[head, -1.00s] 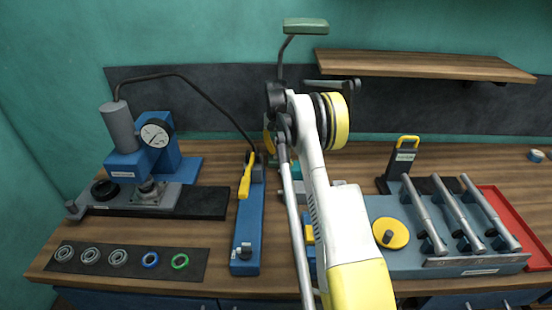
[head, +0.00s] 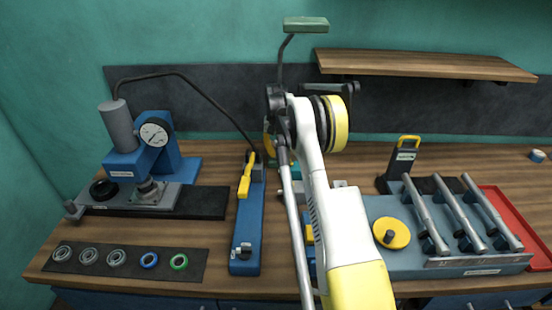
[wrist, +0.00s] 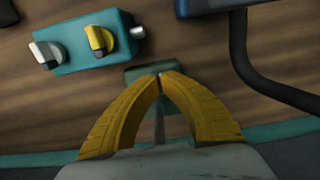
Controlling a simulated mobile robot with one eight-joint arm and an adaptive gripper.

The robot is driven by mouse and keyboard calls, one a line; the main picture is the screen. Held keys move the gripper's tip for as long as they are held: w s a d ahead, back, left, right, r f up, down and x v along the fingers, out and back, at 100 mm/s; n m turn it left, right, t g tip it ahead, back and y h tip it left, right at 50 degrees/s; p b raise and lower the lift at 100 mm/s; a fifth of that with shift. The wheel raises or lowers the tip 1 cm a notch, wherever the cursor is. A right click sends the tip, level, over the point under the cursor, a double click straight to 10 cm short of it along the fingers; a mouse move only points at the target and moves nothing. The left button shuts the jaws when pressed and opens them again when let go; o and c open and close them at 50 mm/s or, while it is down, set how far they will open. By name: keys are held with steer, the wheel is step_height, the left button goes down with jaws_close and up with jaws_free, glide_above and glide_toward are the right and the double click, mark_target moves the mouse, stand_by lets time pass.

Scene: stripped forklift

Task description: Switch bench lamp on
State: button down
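The bench lamp's green head (head: 306,24) stands high at the back on a thin dark arm in the head view. The lower part of its arm is hidden behind my arm. In the wrist view, my gripper (wrist: 160,76) points down with its two yellow fingers curved together and tips meeting or nearly so. My gripper is mostly hidden in the head view.
A blue press with a dial (head: 153,134) stands at left, a blue fixture with a yellow handle (head: 245,187) in the middle. A blue rack with several grey cylinders (head: 460,265) and a red tray (head: 520,228) are at right. A wooden shelf (head: 420,66) overhangs the back.

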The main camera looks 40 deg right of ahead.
steer(key=shift+f+b, duration=0.35)
steer(key=shift+f, duration=0.2)
steer(key=shift+r, duration=0.15)
steer(key=shift+r+p, duration=1.75)
steer(key=shift+r, duration=1.6)
